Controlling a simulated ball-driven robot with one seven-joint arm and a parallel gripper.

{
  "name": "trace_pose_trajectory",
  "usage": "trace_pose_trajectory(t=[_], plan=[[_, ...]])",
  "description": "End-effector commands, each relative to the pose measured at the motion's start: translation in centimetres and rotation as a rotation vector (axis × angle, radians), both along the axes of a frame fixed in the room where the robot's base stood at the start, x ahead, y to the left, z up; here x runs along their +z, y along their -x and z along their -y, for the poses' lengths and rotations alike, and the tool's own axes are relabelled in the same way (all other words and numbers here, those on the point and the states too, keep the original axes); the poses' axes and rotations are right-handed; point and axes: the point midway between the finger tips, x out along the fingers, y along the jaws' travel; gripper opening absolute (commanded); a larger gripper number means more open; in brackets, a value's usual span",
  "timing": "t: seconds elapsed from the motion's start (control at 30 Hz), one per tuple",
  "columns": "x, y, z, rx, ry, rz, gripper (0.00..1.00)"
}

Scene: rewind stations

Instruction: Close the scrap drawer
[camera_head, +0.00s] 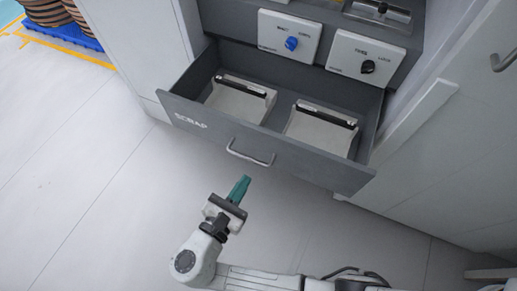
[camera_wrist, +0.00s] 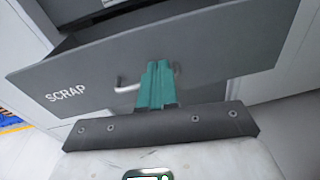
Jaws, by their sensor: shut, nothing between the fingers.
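The dark grey scrap drawer (camera_head: 290,160) stands pulled out from its cabinet in the head view, with white "SCRAP" lettering on the left of its front. A metal bar handle (camera_head: 250,153) sits on the front's middle. Two pale boxes with dark top edges, a left one (camera_head: 237,104) and a right one (camera_head: 318,134), lie inside. My gripper (camera_head: 242,184), with green fingers, is shut and empty in front of the drawer, just below the handle in the picture. In the wrist view the fingers (camera_wrist: 157,75) point at the drawer front (camera_wrist: 215,60) and hide part of the handle (camera_wrist: 126,86). I cannot tell whether they touch it.
Above the drawer are a panel with a blue knob (camera_head: 291,43) and one with a black knob (camera_head: 367,66). White cabinet sides (camera_head: 150,40) flank the drawer. A blue pallet (camera_head: 88,35) with brown rolls stands far left. The floor (camera_head: 80,160) at left is clear.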

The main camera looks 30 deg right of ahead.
Motion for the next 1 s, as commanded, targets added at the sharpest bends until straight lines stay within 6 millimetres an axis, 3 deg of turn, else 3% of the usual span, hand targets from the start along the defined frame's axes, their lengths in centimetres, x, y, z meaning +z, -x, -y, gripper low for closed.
trace_pose_trajectory(t=[0.1,0.23,0.8,1.0], plan=[[0.2,-0.3,-1.7,0.055,0.098,-0.003,0.0],[0.4,-0.8,-1.4,0.062,0.118,-0.006,0.0],[0.4,-6.7,7.1,0.057,0.113,-0.005,0.0],[0.4,-8.1,8.9,0.059,0.112,-0.005,0.0]])
